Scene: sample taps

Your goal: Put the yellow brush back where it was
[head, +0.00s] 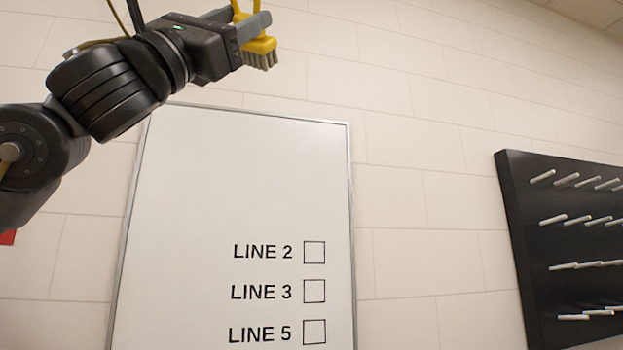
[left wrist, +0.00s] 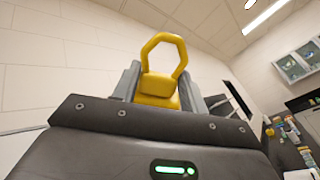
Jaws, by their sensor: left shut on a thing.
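The yellow brush (head: 260,46) is at the top of the head view, with grey bristles facing down. Its upper part is cut off by the picture edge. My left gripper (head: 262,38) is shut on it and holds it up in the air, near the wall above the whiteboard. In the left wrist view the brush (left wrist: 160,85) shows its yellow loop handle standing up between the two grey fingers of my left gripper (left wrist: 158,90). My right gripper is in neither view.
A whiteboard (head: 230,180) with LINE 2, LINE 3 and LINE 5 and empty boxes is on the tiled wall. A black peg rack (head: 545,240) with rows of pale pegs is at the right. In the left wrist view a cluttered counter (left wrist: 303,103) is at the right.

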